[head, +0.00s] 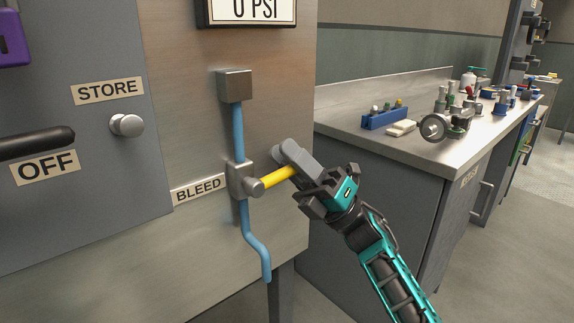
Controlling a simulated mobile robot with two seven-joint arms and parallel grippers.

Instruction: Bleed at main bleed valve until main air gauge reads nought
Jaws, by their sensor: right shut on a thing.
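The main bleed valve (238,180) is a grey metal body on a blue pipe, beside a label reading BLEED (198,189). Its yellow lever (277,178) points right and slightly up, across the line of the pipe. My right gripper (290,165) is shut on the yellow lever near its outer end, and its fingers hide that end. The main air gauge (255,10) at the top reads 0 PSI; its upper part is cut off by the picture edge. My left gripper is not in view.
Left of the valve are a STORE label (108,90) with a round knob (127,125), a black handle (35,142) above an OFF label (45,167), and a purple lock (14,45). A steel bench (350,128) with a blue rack (385,117) and small parts stands at right.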

